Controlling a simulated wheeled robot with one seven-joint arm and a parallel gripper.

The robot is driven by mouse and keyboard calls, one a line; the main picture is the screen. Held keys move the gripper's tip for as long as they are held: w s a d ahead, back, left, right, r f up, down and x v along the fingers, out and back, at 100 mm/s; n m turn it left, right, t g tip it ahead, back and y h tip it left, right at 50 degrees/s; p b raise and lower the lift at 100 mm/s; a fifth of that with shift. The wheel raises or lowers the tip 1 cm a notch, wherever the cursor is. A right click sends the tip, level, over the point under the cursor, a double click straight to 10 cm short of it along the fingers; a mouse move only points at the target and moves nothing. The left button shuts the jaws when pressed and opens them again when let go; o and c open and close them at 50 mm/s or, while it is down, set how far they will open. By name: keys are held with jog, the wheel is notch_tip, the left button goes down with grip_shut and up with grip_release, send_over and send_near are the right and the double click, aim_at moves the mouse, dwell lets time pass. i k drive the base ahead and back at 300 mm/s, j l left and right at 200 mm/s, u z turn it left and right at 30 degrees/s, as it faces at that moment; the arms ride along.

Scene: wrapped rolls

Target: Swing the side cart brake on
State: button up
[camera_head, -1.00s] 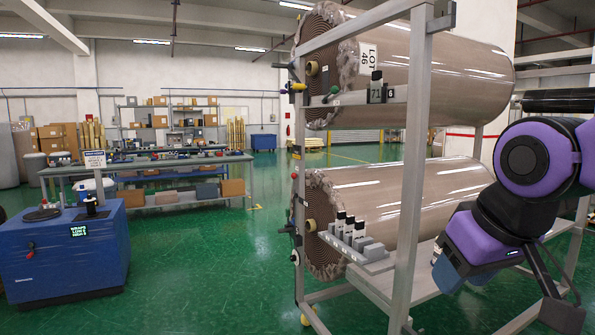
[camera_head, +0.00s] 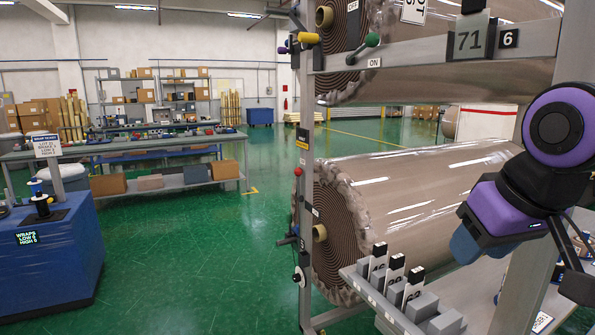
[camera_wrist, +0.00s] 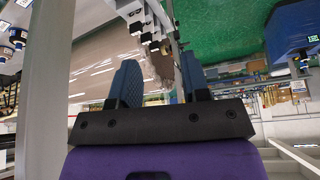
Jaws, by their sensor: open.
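A lever with a green knob (camera_head: 372,40) is on the upper rail of the roll cart (camera_head: 307,130). An OFF label (camera_head: 352,5) is above it and an ON label (camera_head: 374,62) below it. The lever tilts up to the right, between the labels. No label naming it as the brake is readable. My gripper (camera_head: 466,244) is to the right of and below the lever, well apart from it, in front of the lower roll. The wrist view shows its two blue fingers (camera_wrist: 160,85) spread and empty; the lever cannot be made out there.
Yellow (camera_head: 309,38) and red (camera_head: 298,171) knobs are on the cart's left post. Wrapped rolls fill the cart, the lower one (camera_head: 410,195) behind a shelf of numbered blocks (camera_head: 390,275). A blue machine (camera_head: 50,255) stands left. Green floor (camera_head: 200,260) between is clear.

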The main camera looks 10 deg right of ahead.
aim_at(298, 171)
jog(key=j, duration=0.75)
jog(key=i+j, duration=0.15)
jog(key=j, duration=0.2)
jog(key=i+j, duration=0.2)
jog(key=j, duration=0.15)
jog(key=i+j+z, duration=0.1)
jog(key=j, duration=0.25)
jog(key=i+j, duration=0.1)
jog(key=i, duration=1.1)
jog(key=l+z, duration=0.05)
